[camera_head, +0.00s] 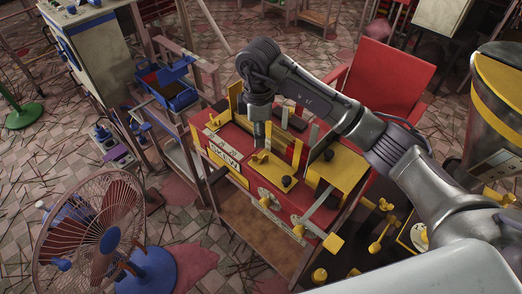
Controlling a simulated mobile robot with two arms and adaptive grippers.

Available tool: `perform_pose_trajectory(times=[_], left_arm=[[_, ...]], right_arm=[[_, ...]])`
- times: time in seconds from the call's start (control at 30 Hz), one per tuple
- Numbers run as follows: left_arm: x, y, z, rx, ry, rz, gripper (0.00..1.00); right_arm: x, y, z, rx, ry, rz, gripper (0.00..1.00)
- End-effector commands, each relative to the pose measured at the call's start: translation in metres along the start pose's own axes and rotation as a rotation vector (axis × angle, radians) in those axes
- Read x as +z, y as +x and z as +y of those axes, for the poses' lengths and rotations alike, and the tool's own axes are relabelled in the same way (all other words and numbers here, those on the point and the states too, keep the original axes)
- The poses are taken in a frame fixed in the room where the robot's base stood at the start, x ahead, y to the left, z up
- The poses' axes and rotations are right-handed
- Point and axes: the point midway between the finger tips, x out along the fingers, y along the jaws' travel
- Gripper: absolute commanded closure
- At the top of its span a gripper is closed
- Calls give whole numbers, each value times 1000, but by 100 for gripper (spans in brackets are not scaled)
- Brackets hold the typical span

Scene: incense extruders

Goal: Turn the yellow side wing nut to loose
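The red extruder machine (286,200) with yellow parts stands on a wooden stand in the middle of the head view. A small yellow wing-nut-like piece (260,158) is on its top, just below my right gripper. More small yellow pieces show on its front side, one at the middle (265,201) and one lower right (299,230); I cannot tell which is the side wing nut or how it is turned. My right gripper (259,138) points down over the machine's top. Its fingers are small and dark, and contact or opening cannot be told. My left gripper is not in view.
A yellow plate (338,170) with a dark knob and a bar ending in a yellow block (333,243) stick out at the machine's right. A red chair (388,78) stands behind, a fan (100,230) at front left, a blue bin (170,88) at left.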

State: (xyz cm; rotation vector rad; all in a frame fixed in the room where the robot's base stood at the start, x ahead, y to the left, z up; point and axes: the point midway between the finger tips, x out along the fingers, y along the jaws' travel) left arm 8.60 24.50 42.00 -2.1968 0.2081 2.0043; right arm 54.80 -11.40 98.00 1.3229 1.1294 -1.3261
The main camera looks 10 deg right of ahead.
Motion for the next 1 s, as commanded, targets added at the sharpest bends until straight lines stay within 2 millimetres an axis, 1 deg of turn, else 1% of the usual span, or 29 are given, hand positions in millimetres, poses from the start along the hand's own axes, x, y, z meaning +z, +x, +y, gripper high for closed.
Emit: perform_pose_trajectory(times=[0.03,0.1,0.2,0.3,0.4,0.6,0.83,1.0], left_arm=[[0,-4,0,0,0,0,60],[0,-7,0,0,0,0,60],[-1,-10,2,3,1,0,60],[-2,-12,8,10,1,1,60],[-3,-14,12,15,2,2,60],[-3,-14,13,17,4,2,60],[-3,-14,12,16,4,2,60],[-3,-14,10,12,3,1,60]], right_arm=[[1,11,-1,-5,2,-2,68],[1,26,-1,-5,1,-2,68],[0,45,-1,-4,1,-1,68],[0,61,0,-2,0,-1,68],[0,73,0,-2,0,0,68],[0,83,0,1,-1,0,68],[0,83,0,1,-1,0,68],[0,83,0,1,-1,0,96]])
